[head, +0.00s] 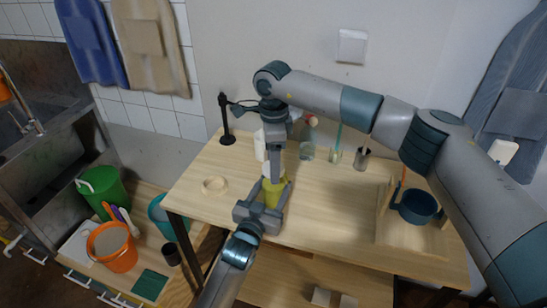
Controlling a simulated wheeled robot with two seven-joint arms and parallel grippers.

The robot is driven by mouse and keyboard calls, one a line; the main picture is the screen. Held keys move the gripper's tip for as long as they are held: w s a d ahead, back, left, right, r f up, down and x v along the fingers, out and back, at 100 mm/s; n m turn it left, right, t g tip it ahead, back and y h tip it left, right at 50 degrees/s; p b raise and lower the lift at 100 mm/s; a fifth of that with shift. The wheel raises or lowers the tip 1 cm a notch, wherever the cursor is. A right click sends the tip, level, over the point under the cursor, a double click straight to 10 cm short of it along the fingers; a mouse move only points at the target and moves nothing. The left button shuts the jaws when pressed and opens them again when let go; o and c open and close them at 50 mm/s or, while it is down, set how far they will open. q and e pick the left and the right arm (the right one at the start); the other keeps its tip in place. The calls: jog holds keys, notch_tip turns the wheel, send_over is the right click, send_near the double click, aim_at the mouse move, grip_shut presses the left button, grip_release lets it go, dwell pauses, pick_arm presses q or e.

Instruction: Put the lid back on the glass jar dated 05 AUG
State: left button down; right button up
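A jar with yellow contents (272,192) stands near the front edge of the wooden table. My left gripper (272,197) reaches it from the front, with its fingers at the jar's two sides, apparently closed on it. My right gripper (273,172) points down just above the same jar. Its fingertips overlap the jar's top, so I cannot tell whether it holds a lid. No date label is readable. A pale wooden ring or disc (215,185) lies flat on the table to the left.
A white bottle (260,146) stands behind my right gripper. A glass jar (307,151), a small glass (335,156) and a metal cup (362,158) stand farther back. A black stand (226,130) is at back left. A blue pot (418,206) sits at right. The table's middle right is clear.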

jog(key=c, duration=1.1)
jog(key=shift+c, duration=0.2)
jog(key=m, duration=0.8)
jog(key=o, duration=1.3)
jog(key=shift+c, duration=0.2)
notch_tip(320, 180, up, 12)
